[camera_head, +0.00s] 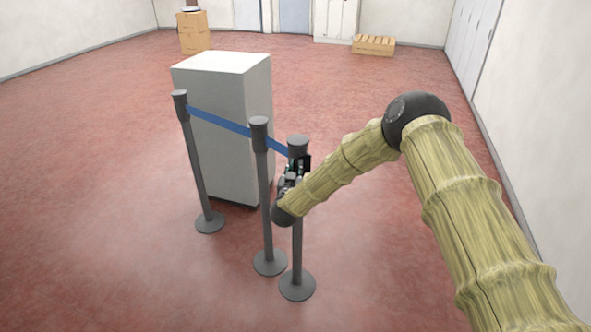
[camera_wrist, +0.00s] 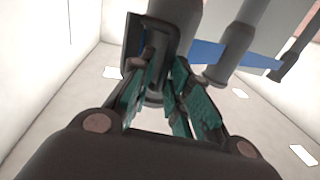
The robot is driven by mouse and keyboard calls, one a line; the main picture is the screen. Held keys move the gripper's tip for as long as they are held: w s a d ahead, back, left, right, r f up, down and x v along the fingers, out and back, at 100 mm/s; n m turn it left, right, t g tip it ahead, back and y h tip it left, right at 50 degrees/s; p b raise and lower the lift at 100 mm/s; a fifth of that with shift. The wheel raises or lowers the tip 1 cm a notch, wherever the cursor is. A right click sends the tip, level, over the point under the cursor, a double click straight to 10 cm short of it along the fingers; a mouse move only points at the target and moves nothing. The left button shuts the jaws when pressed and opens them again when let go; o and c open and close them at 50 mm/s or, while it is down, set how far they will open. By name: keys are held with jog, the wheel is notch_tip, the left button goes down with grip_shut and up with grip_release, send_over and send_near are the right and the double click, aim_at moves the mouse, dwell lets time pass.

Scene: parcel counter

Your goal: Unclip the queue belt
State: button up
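Three dark queue posts stand in a row: a left post (camera_head: 197,165), a middle post (camera_head: 265,200) and a right post (camera_head: 297,250). A blue belt (camera_head: 222,124) runs from the left post past the middle post to the head of the right post. It also shows in the wrist view (camera_wrist: 208,53). A dark clip plate (camera_wrist: 132,45) is at the right post's head. My gripper (camera_head: 297,170) is at the right post, just below its head. In the wrist view my fingers (camera_wrist: 166,68) are apart, with the clip and post close beyond them. Whether they touch the clip is unclear.
A tall grey cabinet (camera_head: 225,90) stands just behind the posts. A wall with lockers (camera_head: 475,45) is on the right. The red floor is mostly clear.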

grip_shut()
